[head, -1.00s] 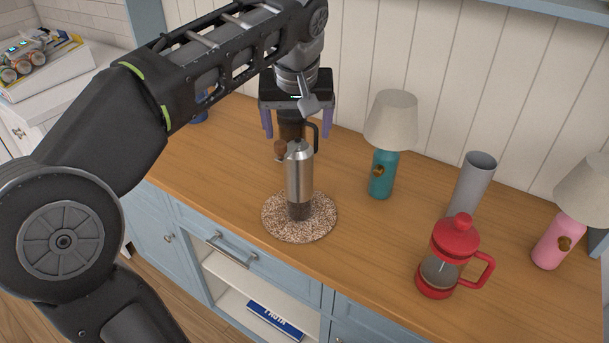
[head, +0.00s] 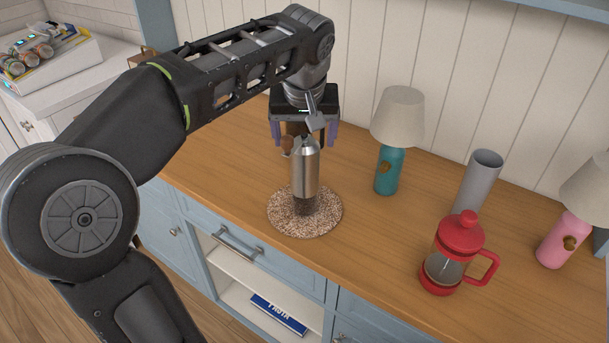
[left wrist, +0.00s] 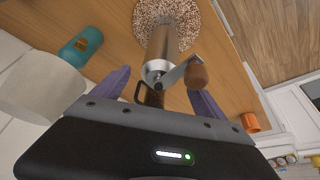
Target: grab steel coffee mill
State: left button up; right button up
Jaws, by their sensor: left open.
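The steel coffee mill (head: 305,172) stands upright on a round speckled mat (head: 283,219) on the wooden counter. It has a steel body, a dark lower part and a crank with a brown wooden knob (head: 287,143). My left gripper (head: 304,138) is open, with purple fingers on either side of the mill's top in the picture. In the left wrist view the mill (left wrist: 163,42) points toward the gap between the fingers (left wrist: 160,82), its knob (left wrist: 198,76) near one finger. I see no contact. My right gripper is out of view.
A teal lamp (head: 387,170), a grey cylinder (head: 478,182), a red French press (head: 457,248) and a pink lamp (head: 555,240) stand to the right. A dark handled item (left wrist: 153,97) shows near the gripper. An orange cup (left wrist: 250,122) appears in the wrist view.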

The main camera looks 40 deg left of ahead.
aim_at(304, 177)
pick_arm(q)
jog(key=x, duration=0.3)
jog(key=shift+w+f, duration=0.1)
jog(key=shift+f, duration=0.05)
jog(key=shift+c, duration=0.5)
grip_shut()
dwell(0.6)
